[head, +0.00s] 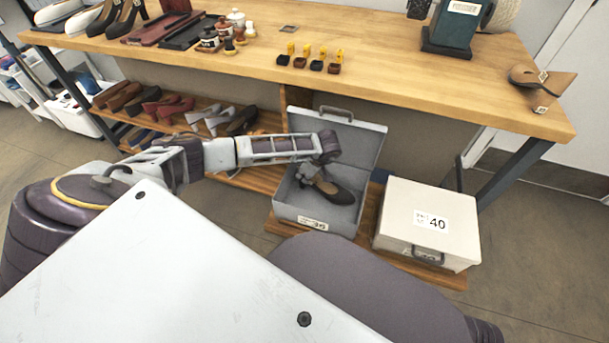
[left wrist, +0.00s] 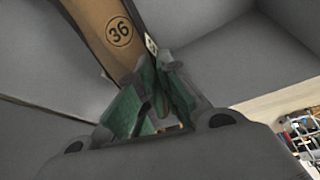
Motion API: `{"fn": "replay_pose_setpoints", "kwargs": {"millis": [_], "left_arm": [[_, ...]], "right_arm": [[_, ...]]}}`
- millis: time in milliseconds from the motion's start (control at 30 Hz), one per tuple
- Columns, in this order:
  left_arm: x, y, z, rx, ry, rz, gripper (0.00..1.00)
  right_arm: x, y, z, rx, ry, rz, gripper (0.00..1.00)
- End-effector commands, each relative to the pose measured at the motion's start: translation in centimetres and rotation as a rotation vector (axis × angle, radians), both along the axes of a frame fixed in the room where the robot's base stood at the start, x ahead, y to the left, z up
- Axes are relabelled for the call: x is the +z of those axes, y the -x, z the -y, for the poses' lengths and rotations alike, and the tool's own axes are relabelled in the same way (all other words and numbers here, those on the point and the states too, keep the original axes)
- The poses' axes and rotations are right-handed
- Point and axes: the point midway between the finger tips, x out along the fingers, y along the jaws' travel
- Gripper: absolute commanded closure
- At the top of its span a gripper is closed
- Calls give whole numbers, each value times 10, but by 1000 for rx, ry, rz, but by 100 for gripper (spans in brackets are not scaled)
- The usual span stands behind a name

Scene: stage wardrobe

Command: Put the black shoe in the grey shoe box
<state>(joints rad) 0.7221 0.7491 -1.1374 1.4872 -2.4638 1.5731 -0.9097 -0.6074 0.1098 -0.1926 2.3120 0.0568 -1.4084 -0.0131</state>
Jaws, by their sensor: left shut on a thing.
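The grey shoe box (head: 295,209) stands open on the low shelf, with its lid (head: 354,141) raised at the back. The black shoe (head: 338,194) is inside the box opening, its toe toward the right; whether it touches the bottom I cannot tell. My left gripper (head: 316,182) reaches into the box from the left and is shut on the shoe. In the left wrist view the shoe's tan insole (left wrist: 105,28), marked 36, runs up from the green-padded fingers of my left gripper (left wrist: 155,92). Grey box walls surround it. My right gripper is not in view.
A closed white box (head: 405,225) marked 40 stands just right of the grey box. The wooden table (head: 430,85) overhangs behind, with bottles, small pieces and shoes on it. More pairs of shoes (head: 175,108) stand on the lower rack at left.

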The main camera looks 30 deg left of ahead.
Motion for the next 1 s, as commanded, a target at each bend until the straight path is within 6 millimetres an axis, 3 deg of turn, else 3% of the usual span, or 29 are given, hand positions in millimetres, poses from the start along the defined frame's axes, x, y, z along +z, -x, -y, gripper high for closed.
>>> {"fn": "replay_pose_setpoints", "kwargs": {"millis": [167, 400, 767, 1000], "left_arm": [[-1, 0, 0, 0, 0, 1, 100], [-1, 0, 0, 0, 0, 1, 69], [-1, 0, 0, 0, 0, 0, 69], [13, -1, 6, -1, 0, 2, 69]], "right_arm": [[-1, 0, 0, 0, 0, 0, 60], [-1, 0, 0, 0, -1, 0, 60], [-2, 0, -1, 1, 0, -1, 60], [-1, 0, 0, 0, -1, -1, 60]]}}
